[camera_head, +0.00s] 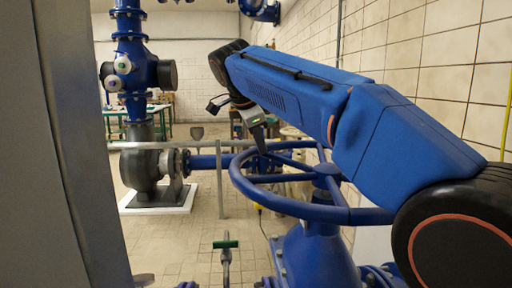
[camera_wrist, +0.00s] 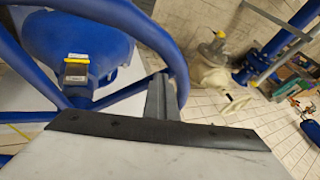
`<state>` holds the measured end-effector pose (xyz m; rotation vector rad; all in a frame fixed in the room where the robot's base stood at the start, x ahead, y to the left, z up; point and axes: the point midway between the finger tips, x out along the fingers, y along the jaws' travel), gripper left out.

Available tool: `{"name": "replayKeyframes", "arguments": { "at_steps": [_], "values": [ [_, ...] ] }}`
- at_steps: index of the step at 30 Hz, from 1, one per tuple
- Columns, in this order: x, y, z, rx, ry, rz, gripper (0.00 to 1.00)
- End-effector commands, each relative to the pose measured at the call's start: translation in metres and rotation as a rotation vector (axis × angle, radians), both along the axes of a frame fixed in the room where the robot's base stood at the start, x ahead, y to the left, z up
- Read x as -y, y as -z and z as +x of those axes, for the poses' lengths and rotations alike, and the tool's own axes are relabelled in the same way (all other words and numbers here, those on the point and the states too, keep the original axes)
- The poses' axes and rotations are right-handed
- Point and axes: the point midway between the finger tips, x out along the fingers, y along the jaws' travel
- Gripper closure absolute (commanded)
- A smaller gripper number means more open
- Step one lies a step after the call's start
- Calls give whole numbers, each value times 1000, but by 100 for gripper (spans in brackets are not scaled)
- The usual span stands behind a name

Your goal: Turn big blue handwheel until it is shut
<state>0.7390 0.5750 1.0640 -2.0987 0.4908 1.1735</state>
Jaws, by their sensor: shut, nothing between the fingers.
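The big blue handwheel (camera_head: 285,205) lies roughly level on top of a blue valve body (camera_head: 318,255), in the right half of the head view. Its curved rim (camera_wrist: 168,45) and spokes also show in the wrist view. My gripper (camera_head: 262,148) points down at the wheel's far left part in the head view. In the wrist view the shut fingers (camera_wrist: 161,98) are empty and look to be just inside the rim, close to a spoke. I cannot tell whether they touch rim or spoke. My arm hides some of the wheel's surroundings.
A tiled wall (camera_head: 435,60) stands close on the right. A grey pump (camera_head: 150,170) with blue pipes stands at the left. A grey rail (camera_head: 220,180) crosses behind the wheel. A green-handled valve (camera_head: 225,244) stands low in front.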

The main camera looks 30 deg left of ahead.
Motion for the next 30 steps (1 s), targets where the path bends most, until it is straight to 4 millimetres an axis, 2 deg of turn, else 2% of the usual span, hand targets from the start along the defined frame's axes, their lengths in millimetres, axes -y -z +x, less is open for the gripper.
{"name": "replayKeyframes", "arguments": {
  "at_steps": [6,12,30],
  "values": [
    [1,4,24,-3,0,-3,100],
    [3,5,34,-3,-1,-4,100],
    [4,6,38,-5,-2,-5,100]
  ]
}}
